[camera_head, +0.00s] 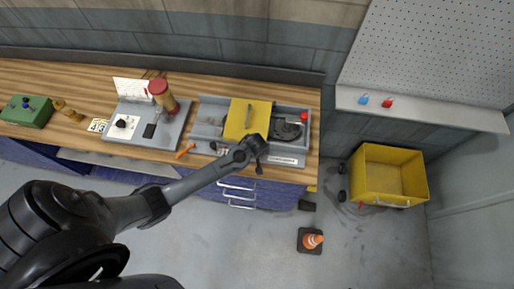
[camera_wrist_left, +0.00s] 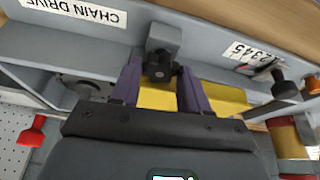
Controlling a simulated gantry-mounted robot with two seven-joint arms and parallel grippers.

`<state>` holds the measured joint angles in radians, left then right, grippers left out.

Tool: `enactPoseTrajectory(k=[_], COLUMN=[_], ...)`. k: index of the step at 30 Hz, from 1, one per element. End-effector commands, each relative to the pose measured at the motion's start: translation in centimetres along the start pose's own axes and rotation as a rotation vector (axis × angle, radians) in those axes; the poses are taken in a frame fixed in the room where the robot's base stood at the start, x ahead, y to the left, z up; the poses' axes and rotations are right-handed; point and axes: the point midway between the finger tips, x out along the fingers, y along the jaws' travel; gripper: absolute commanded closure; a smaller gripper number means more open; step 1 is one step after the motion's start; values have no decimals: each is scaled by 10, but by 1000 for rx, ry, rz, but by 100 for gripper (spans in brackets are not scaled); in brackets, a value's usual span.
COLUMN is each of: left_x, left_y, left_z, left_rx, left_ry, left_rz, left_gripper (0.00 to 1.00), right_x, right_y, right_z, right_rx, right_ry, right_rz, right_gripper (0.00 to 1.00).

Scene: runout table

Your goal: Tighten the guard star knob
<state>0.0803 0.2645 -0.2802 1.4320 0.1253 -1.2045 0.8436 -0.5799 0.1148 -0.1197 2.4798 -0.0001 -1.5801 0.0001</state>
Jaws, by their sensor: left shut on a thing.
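The yellow guard (camera_head: 238,128) lies over the grey chain drive tray (camera_head: 210,109) on the bench. In the left wrist view the dark star knob (camera_wrist_left: 160,66) sits against a grey block (camera_wrist_left: 164,38) on the tray's front side. My left gripper (camera_head: 256,152) reaches in over the tray's front edge, by the guard. In the left wrist view the purple fingers of my left gripper (camera_wrist_left: 159,80) are closed on the star knob, one on each side. Part of the yellow guard (camera_wrist_left: 155,97) shows between the fingers. My right gripper is not in view.
A red knob (camera_head: 304,116) stands at the tray's right end. A grey board (camera_head: 178,129) with a red-capped jar (camera_head: 161,92) is to the left. An orange-handled tool (camera_head: 185,152) lies near the front edge.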

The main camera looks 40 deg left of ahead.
Motion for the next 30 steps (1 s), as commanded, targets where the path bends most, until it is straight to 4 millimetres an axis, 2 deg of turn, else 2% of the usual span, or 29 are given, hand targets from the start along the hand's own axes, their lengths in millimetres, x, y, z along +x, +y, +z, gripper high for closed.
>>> enactPoseTrajectory(k=[6, 9, 13, 21, 22, 26, 30], left_x=[-5, -3, -1, 0, 0, 0, 0], left_y=[-4, -5, -4, -4, -4, -4, -4], left_z=[-2, -2, -2, -1, -1, -1, -1], left_rx=[206, 308, 371, 376, 375, 374, 373], left_ry=[-5, -3, 0, 0, 0, 0, 0], left_rz=[84, 126, 154, 156, 156, 155, 154], left_gripper=[85, 85, 85, 85, 50, 30, 29], right_x=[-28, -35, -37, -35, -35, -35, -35], right_y=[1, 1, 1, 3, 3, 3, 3], right_z=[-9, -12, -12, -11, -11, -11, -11], right_rx=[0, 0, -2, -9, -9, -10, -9], right_ry=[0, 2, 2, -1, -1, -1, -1], right_rz=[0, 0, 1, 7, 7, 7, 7], right_gripper=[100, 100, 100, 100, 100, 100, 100])
